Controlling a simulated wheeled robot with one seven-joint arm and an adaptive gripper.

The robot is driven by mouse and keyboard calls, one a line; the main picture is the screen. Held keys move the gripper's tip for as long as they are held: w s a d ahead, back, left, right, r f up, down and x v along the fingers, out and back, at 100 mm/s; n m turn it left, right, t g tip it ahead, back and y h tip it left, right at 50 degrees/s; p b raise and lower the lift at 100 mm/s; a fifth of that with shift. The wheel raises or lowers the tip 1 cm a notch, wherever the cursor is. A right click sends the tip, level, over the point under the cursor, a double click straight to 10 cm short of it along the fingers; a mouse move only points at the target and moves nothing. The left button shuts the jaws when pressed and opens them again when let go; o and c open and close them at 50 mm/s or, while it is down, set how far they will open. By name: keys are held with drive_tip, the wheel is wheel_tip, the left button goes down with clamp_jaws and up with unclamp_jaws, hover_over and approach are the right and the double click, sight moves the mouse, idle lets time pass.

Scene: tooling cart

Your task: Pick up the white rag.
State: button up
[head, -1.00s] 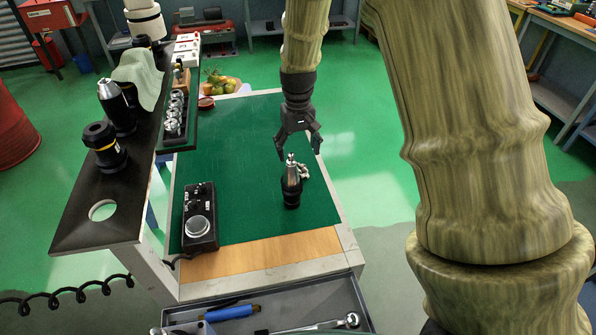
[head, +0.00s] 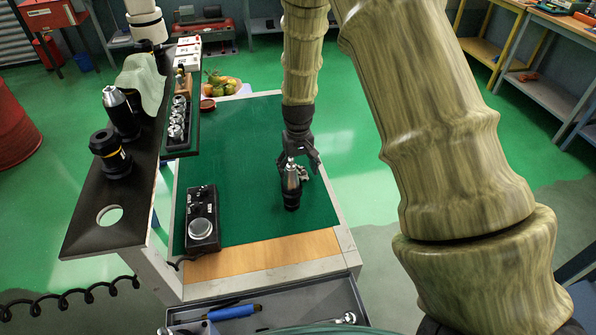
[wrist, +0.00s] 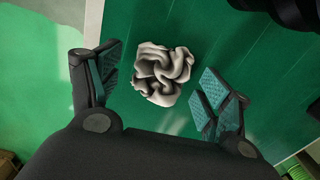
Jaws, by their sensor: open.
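The white rag (wrist: 163,72) is a crumpled off-white bundle on the green cart top. In the wrist view it lies between and a little beyond the spread fingers of my gripper (wrist: 162,84), with green surface showing on both sides of it. In the head view the rag (head: 304,174) is small and partly hidden behind a black tool holder with a metal tip. My gripper (head: 301,160) is open and empty, pointing down just above and behind the rag. The head view does not show the exact height gap.
The tool holder (head: 291,187) stands upright close in front of the rag. A black control box (head: 202,218) lies at the front left of the cart. A raised dark shelf (head: 84,226) on the left carries holders and a pale green cloth (head: 143,84). The middle of the mat is clear.

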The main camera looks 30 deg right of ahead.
sight(298, 170)
drive_tip(key=shift+f, duration=0.15)
drive_tip(key=c, duration=1.1)
wheel_tip(298, 170, up, 10)
drive_tip(key=b, duration=0.2)
drive_tip(key=shift+b, duration=0.4)
